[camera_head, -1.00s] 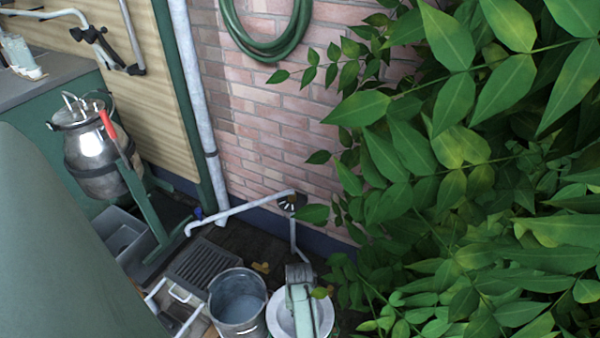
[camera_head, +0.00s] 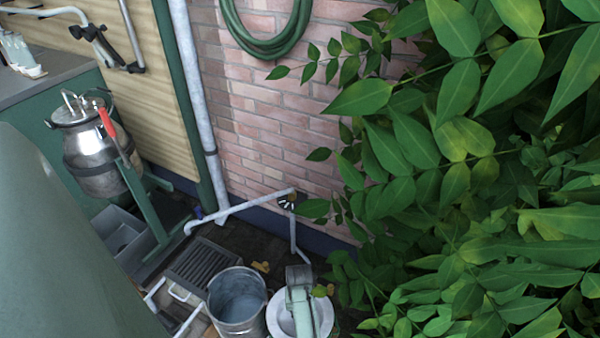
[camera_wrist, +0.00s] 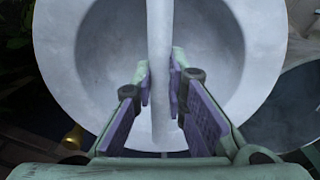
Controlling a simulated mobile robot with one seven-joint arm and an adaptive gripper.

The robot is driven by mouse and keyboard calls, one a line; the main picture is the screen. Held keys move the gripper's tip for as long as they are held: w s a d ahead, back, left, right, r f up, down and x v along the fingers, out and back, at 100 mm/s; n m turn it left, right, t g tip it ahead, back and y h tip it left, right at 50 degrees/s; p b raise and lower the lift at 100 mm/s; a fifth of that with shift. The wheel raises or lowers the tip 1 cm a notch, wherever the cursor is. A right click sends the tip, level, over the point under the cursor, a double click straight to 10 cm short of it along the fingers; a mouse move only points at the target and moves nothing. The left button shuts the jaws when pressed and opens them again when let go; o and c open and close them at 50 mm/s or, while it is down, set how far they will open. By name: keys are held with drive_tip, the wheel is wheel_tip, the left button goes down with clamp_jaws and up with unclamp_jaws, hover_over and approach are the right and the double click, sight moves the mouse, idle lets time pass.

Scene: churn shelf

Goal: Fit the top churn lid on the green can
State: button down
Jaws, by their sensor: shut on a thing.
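A pale grey, dished round lid (camera_wrist: 215,25) with a straight bar handle (camera_wrist: 160,30) fills most of the wrist view. My gripper (camera_wrist: 162,82) is shut on this bar, one finger on each side. In the head view the lid (camera_head: 274,318) shows as a pale disc at the bottom, partly covered by my gripper (camera_head: 300,305). I cannot tell whether the lid rests on anything or whether other lids are below it. No green can is clearly visible in either view.
A metal bucket (camera_head: 237,300) stands close left of the lid. A slatted grate (camera_head: 203,265) lies behind it. A steel churn (camera_head: 95,150) hangs in a green stand at left. A pipe (camera_head: 240,207) crosses before the brick wall, and leafy branches (camera_head: 480,170) crowd the right.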

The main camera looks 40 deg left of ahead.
drive_tip(key=shift+f, duration=0.2)
drive_tip(key=shift+f+b, duration=0.35)
drive_tip(key=shift+f+b, duration=0.4)
drive_tip(key=shift+f, duration=0.3)
drive_tip(key=shift+f, duration=0.25)
idle(0.3)
drive_tip(key=c, duration=1.5)
unclamp_jaws()
drive_tip(key=shift+c, duration=0.2)
drive_tip(key=shift+f, duration=0.1)
wheel_tip(320, 180, up, 12)
drive_tip(key=shift+r, duration=0.1)
